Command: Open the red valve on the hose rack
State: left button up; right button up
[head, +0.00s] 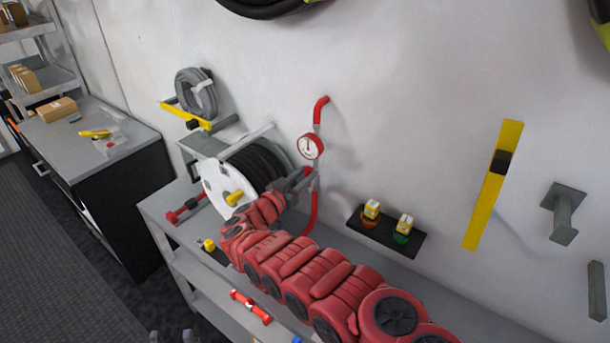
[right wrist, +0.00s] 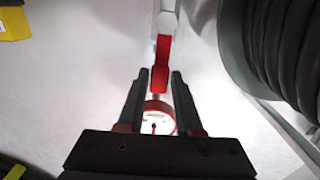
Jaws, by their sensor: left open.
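The red valve handle (right wrist: 161,62) shows in the right wrist view, lying between and beyond my fingertips. In the head view it is mostly hidden by my right gripper (head: 304,180), which is at the red pipe (head: 314,208) just below the round gauge (head: 311,146). My right gripper (right wrist: 160,75) has its fingers apart on both sides of the handle, with no clear contact. The gauge also shows between the fingers in the right wrist view (right wrist: 158,116). My left gripper (head: 172,336) is open at the bottom edge of the head view, far from the valve.
A hose reel (head: 222,190) with black hose stands left of the pipe. A dark shelf (head: 385,231) with two small yellow-topped items is on the wall to the right. A yellow bar (head: 492,185) hangs further right. The grey rack top (head: 160,207) lies below.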

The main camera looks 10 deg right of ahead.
jog(key=shift+o, duration=1.4)
jog(key=b+v, duration=0.2)
jog(key=v, duration=1.5)
jog(key=shift+a, duration=0.2)
jog(key=shift+s, duration=0.15)
